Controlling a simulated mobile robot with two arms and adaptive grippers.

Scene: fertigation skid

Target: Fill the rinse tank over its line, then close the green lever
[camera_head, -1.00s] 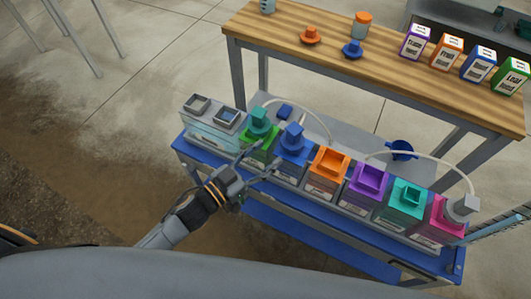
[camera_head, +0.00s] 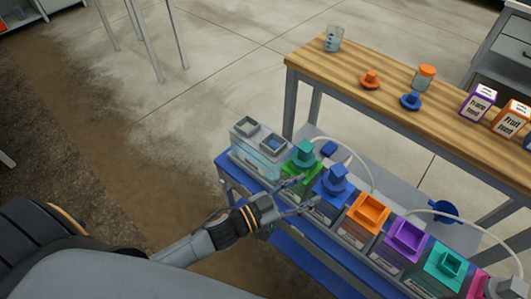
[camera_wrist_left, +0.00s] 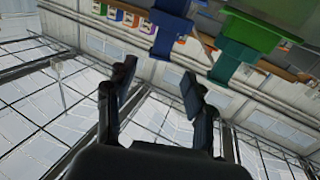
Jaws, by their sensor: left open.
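The clear tank with two square openings (camera_head: 258,152), probably the rinse tank, stands at the left end of the row on the blue skid. Its fill level and line are too small to read. Right of it is a green unit with a teal top (camera_head: 304,155), then a blue unit (camera_head: 333,182). In the left wrist view a green lever-like part (camera_wrist_left: 240,45) and a blue one (camera_wrist_left: 168,30) are at the top, beyond the fingertips. My left gripper (camera_head: 302,194) is open and empty, in front of the green and blue units.
Orange (camera_head: 367,213), purple (camera_head: 407,238) and teal (camera_head: 445,268) units continue the row to the right. Pale hoses arch behind it. A wooden table (camera_head: 440,118) behind carries small caps, jars and labelled boxes. Open floor lies to the left.

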